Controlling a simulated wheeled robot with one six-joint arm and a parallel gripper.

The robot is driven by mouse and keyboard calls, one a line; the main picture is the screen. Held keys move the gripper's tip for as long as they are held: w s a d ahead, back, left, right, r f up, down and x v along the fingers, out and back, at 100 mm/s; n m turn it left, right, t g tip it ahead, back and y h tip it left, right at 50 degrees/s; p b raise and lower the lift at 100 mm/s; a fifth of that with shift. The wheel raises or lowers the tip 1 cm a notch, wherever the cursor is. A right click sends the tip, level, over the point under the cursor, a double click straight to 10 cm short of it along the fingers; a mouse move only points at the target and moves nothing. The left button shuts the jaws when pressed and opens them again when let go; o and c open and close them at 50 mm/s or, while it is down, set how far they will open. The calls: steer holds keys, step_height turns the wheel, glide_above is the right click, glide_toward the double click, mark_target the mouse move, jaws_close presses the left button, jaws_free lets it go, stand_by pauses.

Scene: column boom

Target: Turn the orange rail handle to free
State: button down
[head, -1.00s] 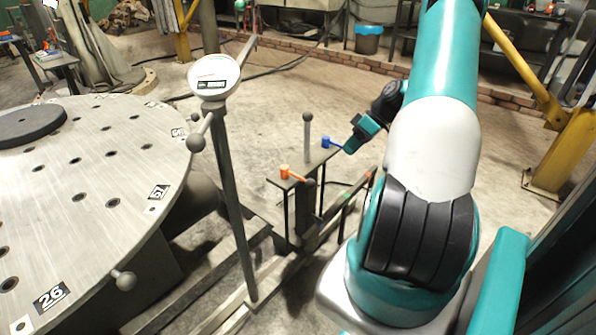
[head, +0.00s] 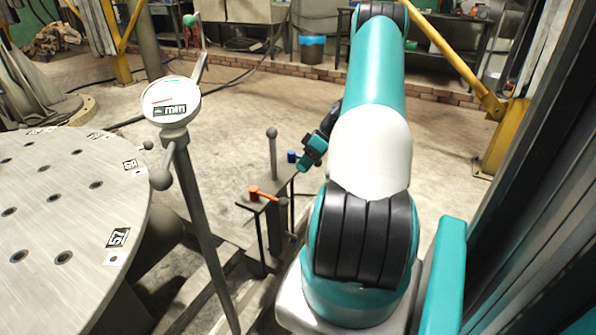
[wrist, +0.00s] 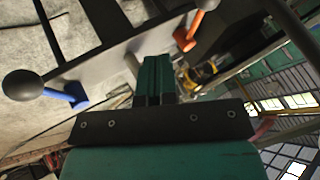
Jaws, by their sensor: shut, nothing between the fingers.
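The orange rail handle (head: 253,194) sits on a small grey stand in the head view, with its lever pointing right to a dark ball knob. In the wrist view the orange handle (wrist: 186,40) is at the upper right, its lever running up to the top edge. My gripper (head: 306,160) is above the far end of the stand, close to the blue handle (head: 292,156) and apart from the orange one. In the wrist view my gripper's teal fingers (wrist: 153,68) are together and empty, pointing between the orange handle and the blue handle (wrist: 75,94).
A round gauge on a post (head: 172,103) stands left of the stand. A large round metal table (head: 70,215) fills the left. An upright post with a ball top (head: 272,150) rises beside the handles. Yellow beams (head: 505,140) stand at the right. Floor behind the stand is clear.

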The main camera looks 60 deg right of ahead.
steer(key=w+a+f, duration=0.3)
steer(key=a+f, duration=0.2)
steer(key=a, duration=0.3)
steer(key=shift+d+f, duration=0.1)
stand_by(0.3)
